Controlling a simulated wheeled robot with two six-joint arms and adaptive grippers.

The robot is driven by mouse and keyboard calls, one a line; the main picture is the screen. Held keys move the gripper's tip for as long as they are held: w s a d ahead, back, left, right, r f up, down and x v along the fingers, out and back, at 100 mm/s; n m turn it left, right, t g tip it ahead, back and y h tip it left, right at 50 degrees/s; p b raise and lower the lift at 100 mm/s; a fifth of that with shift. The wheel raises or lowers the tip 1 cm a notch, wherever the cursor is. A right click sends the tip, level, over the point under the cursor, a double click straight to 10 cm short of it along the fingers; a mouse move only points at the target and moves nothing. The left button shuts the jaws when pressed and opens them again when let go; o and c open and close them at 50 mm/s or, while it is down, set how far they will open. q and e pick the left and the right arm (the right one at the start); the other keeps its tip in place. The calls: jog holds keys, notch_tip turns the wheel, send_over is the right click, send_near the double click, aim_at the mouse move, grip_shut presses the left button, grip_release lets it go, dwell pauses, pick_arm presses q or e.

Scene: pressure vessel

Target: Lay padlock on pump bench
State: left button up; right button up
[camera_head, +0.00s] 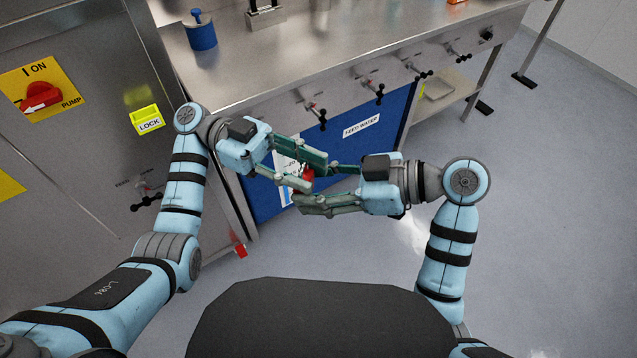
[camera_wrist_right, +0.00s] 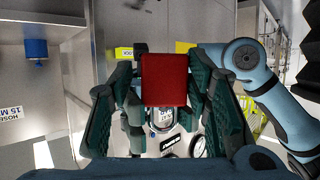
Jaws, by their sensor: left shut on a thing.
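A red padlock (camera_head: 307,175) hangs in the air between my two grippers, in front of the blue panel. In the right wrist view its red body (camera_wrist_right: 164,80) faces the camera, with a metal shackle just below it. My left gripper (camera_head: 308,173) is shut on the padlock. My right gripper (camera_head: 304,184) faces it from the right. Its fingers are apart on either side of the padlock; I cannot tell whether they touch it. The steel bench (camera_head: 330,45), which looks like the pump bench, stands behind the grippers with a largely bare top.
A blue cylinder (camera_head: 200,35) and a metal fixture (camera_head: 266,14) stand on the bench. Several valve handles stick out along its front edge. A cabinet with a red pump switch (camera_head: 42,96) and a yellow lock holder (camera_head: 147,120) is at the left.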

jog(key=c, duration=0.6)
pick_arm(q)
jog(key=o, duration=1.3)
pick_arm(e)
jog(key=shift+c, duration=0.5)
